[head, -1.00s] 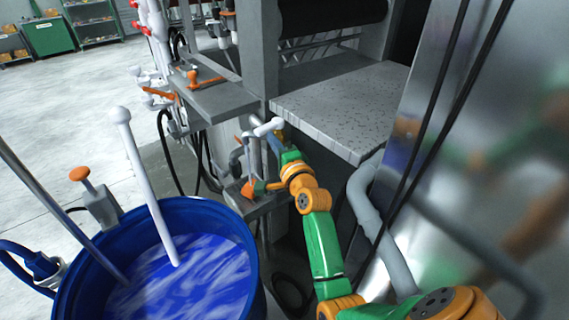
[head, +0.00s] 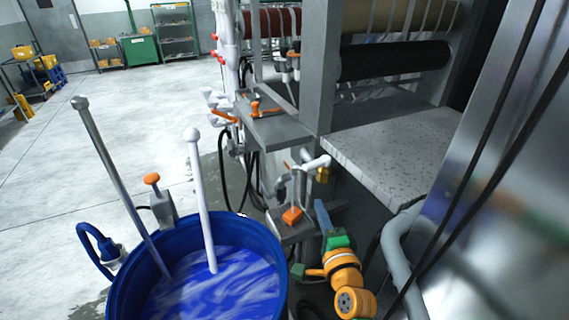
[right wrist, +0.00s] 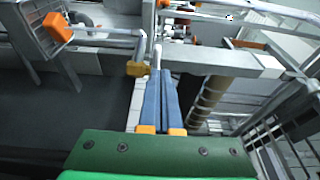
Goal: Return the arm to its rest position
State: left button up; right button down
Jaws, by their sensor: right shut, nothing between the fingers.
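My right arm comes in at the bottom of the head view, orange and green. Its right gripper (head: 320,208) has blue fingers pressed together with nothing between them. It hangs beside the machine's pipe and valve fittings, right of the blue vat. In the right wrist view the shut fingers of the gripper (right wrist: 160,82) point away from the camera, near a brass-coloured fitting (right wrist: 137,68) on a pipe. My left gripper is not in view.
A blue vat (head: 190,228) of blue liquid stands at lower left, with two rods in it. An orange valve handle (head: 291,216) is close left of the gripper. A speckled grey table (head: 390,150) and metal panel (head: 480,190) bound the right. Floor at left is open.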

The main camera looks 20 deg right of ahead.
jog(key=s+a+f+n+g+y, duration=0.5)
jog(key=s+a+f+n+g, duration=0.3)
jog(key=f+n, duration=0.45)
jog(key=s+f+n+g+h, duration=0.1)
jog(key=s+f+n+g, duration=0.15)
jog(key=s+n, duration=0.35)
jog(key=s+f+n+g+h, duration=0.1)
jog(key=s+n+g, duration=0.25)
jog(key=s, duration=0.55)
notch_tip(320, 180, down, 18)
jog(key=s+d+r+g, duration=0.1)
jog(key=s+g, duration=0.1)
jog(key=s+d+f, duration=0.2)
jog(key=s+f, duration=0.8)
jog(key=s, duration=0.2)
jog(key=shift+s+f+g, duration=0.2)
jog(key=shift+f+g, duration=0.1)
jog(key=shift+g, duration=0.1)
